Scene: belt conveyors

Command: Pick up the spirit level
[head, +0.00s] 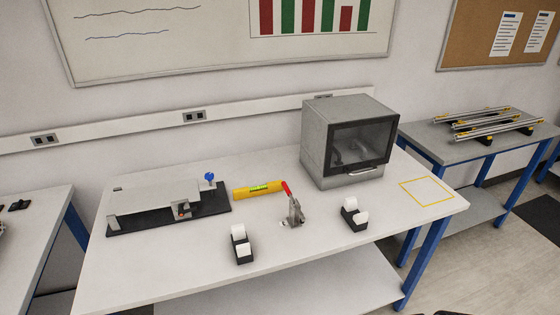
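The spirit level (258,190) is a short yellow bar with a green vial window in its middle. It lies on the white-topped workbench (190,265), near the middle, and its right end is close to a toggle clamp with a red handle (287,188). I cannot tell whether the level and the handle touch. My gripper is not in view.
A dark-based fixture with a grey plate (150,206) and blue knob stands left of the level. A grey box with a dark window (348,140) stands behind right. Two small black holders (241,244) (354,214) sit in front. A yellow-outlined square (427,191) is clear.

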